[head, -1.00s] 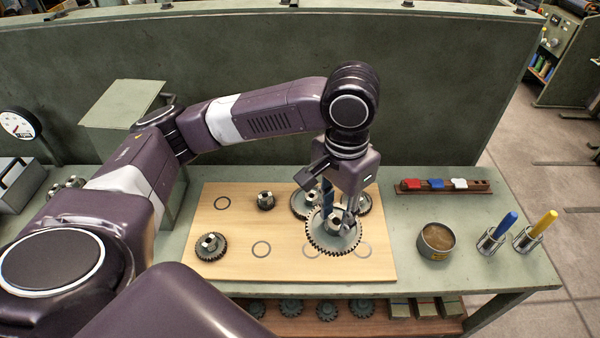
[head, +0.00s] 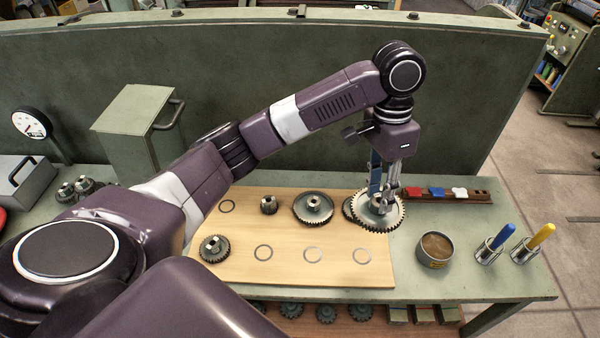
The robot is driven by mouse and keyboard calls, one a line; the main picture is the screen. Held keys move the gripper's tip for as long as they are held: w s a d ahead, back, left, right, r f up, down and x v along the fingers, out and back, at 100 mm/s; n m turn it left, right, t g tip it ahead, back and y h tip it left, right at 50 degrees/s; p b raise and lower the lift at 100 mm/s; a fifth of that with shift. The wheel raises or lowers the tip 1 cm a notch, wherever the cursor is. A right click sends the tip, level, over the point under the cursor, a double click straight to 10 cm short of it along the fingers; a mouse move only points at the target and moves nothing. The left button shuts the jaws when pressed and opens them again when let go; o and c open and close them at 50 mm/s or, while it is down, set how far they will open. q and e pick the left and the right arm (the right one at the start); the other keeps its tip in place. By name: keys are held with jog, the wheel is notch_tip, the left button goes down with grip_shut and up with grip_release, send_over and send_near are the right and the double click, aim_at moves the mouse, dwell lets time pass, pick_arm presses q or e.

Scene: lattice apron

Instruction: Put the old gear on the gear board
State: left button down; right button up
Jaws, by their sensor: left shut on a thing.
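The wooden gear board (head: 290,276) lies on the green bench, with dark ring marks on its bare places. A small gear (head: 268,204), a wide gear (head: 313,207) and a dark toothed gear (head: 215,249) stand on it. My left gripper (head: 380,196) is shut on a large, thin-toothed grey gear (head: 385,222) over the board's right end. I cannot tell whether the held gear touches anything below. Nothing marks which gear is the old one. My right gripper is not in view.
A round tin (head: 436,261) and two metal cups with a blue-handled (head: 502,238) and a yellow-handled tool (head: 541,236) stand at the right. A rack (head: 482,197) with coloured pieces lies behind. The board's front row has bare rings. More gears sit on a shelf below.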

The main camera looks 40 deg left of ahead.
pick_arm(q)
jog(key=shift+w+f+p, duration=0.1)
jog(key=shift+f+p, duration=1.3)
jog(key=shift+f, duration=8.5)
jog(key=shift+f, duration=0.1)
jog(key=c, duration=1.5)
grip_release()
